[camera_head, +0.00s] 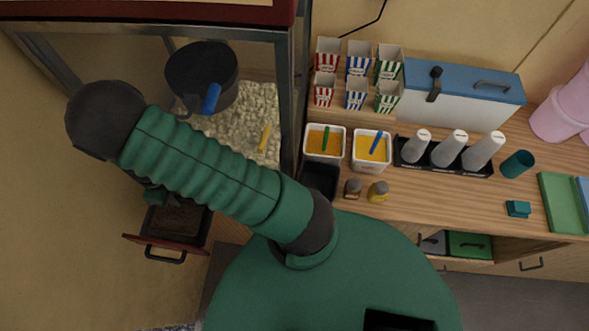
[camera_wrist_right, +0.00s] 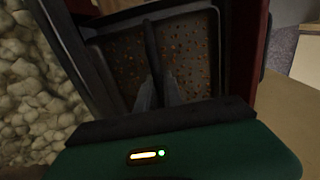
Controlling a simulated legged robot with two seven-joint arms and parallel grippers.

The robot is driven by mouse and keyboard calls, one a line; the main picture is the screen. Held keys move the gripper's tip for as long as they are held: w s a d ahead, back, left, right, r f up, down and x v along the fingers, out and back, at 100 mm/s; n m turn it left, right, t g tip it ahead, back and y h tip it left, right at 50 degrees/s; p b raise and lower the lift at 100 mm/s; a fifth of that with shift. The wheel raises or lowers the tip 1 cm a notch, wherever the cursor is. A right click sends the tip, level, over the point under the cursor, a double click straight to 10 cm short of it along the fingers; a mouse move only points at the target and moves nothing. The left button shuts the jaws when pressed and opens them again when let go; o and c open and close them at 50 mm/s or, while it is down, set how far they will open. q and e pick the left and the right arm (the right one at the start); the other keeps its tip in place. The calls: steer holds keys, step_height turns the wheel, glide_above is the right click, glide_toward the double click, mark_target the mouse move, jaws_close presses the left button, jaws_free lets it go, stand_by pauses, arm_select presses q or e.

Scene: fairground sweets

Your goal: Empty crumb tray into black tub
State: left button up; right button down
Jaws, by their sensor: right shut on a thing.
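The crumb tray (camera_head: 182,218) shows at the lower left of the head view, a dark tray strewn with brown crumbs, inside a pulled-out drawer with a red front (camera_head: 140,240) and black handle. In the right wrist view the tray (camera_wrist_right: 190,52) fills the upper middle, with orange-brown crumbs on both sides of a dark central bar (camera_wrist_right: 151,42). My right gripper (camera_wrist_right: 160,90) is shut on that bar. In the head view my arm hides most of the gripper. A black tub (camera_head: 320,181) stands at the counter's left end, partly hidden by my arm. My left gripper is out of view.
The popcorn cabinet holds a black kettle (camera_head: 203,72) and loose popcorn (camera_head: 240,115), with a metal post (camera_head: 291,100) near my arm. Sauce tubs (camera_head: 371,152), small bottles (camera_head: 378,192) and white dispensers (camera_head: 449,148) stand on the counter.

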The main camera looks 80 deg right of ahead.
steer(key=r+p, duration=0.1)
steer(key=r, duration=0.1)
steer(key=a+r+p, duration=0.1)
steer(key=r, duration=0.1)
steer(key=shift+p, duration=0.3)
steer(key=r+p, duration=0.2)
steer(key=r, duration=0.1)
steer(key=r+p, duration=0.1)
steer(key=shift+d+r, duration=0.15)
steer(key=shift+d, duration=0.2)
steer(key=shift+s+a, duration=0.1)
steer(key=shift+a, duration=0.05)
